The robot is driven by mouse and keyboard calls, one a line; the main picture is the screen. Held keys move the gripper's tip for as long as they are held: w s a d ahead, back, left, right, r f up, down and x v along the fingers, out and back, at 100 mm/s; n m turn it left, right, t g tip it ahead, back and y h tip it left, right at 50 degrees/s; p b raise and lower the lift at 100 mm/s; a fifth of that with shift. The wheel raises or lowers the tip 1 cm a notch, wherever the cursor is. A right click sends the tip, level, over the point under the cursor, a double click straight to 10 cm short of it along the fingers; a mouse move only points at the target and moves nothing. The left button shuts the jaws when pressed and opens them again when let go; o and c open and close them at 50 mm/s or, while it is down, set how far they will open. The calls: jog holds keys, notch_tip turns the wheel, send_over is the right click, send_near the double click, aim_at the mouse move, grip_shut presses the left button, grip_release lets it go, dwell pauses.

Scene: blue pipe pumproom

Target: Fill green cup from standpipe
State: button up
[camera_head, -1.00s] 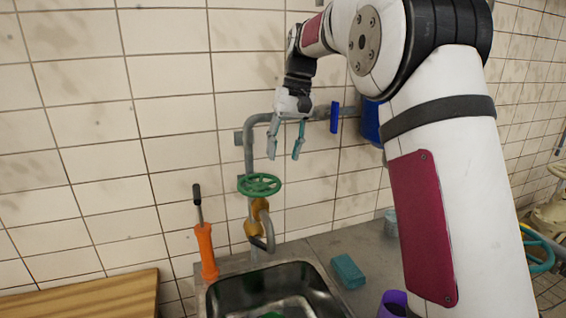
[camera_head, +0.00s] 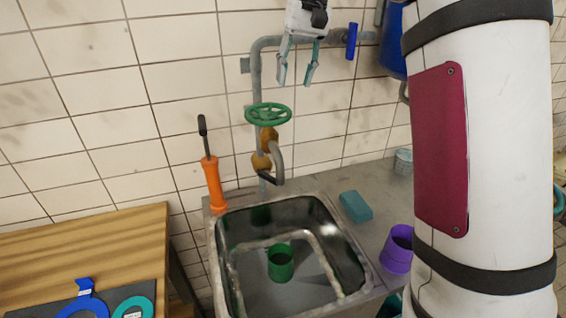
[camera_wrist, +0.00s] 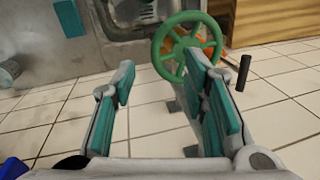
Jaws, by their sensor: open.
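The green cup (camera_head: 281,262) stands upright inside the metal sink basin, under the spout, in the head view. The standpipe (camera_head: 257,75) is a grey pipe on the tiled wall with a yellow-brown valve body, a green handwheel (camera_head: 268,114) and a curved grey spout (camera_head: 277,163) over the sink. My gripper (camera_head: 295,84) is open and empty, pointing down above the handwheel and slightly to its right, apart from it. In the wrist view my open gripper (camera_wrist: 165,85) shows teal pads, with the green handwheel (camera_wrist: 187,45) beyond the fingers.
An orange-handled tool (camera_head: 212,185) stands at the sink's left rear corner. A teal block (camera_head: 355,207) and a purple cup (camera_head: 398,250) are on the counter right of the sink. A blue handle (camera_head: 351,41) is on the pipe right of my gripper. A wooden table (camera_head: 90,245) is at left.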

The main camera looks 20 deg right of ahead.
aim_at(288, 112)
jog(key=shift+f, duration=0.2)
jog(key=shift+a+f+p, duration=0.15)
jog(key=shift+a+f, duration=0.1)
jog(key=shift+f, duration=0.9)
jog(key=shift+a+f+p, duration=0.15)
jog(key=shift+a+f, duration=0.05)
jog(key=shift+f, duration=0.9)
jog(key=shift+a+f+p, duration=0.15)
jog(key=shift+a+f, duration=0.1)
jog(key=shift+f, duration=0.9)
grip_shut()
jog(key=shift+s, duration=0.1)
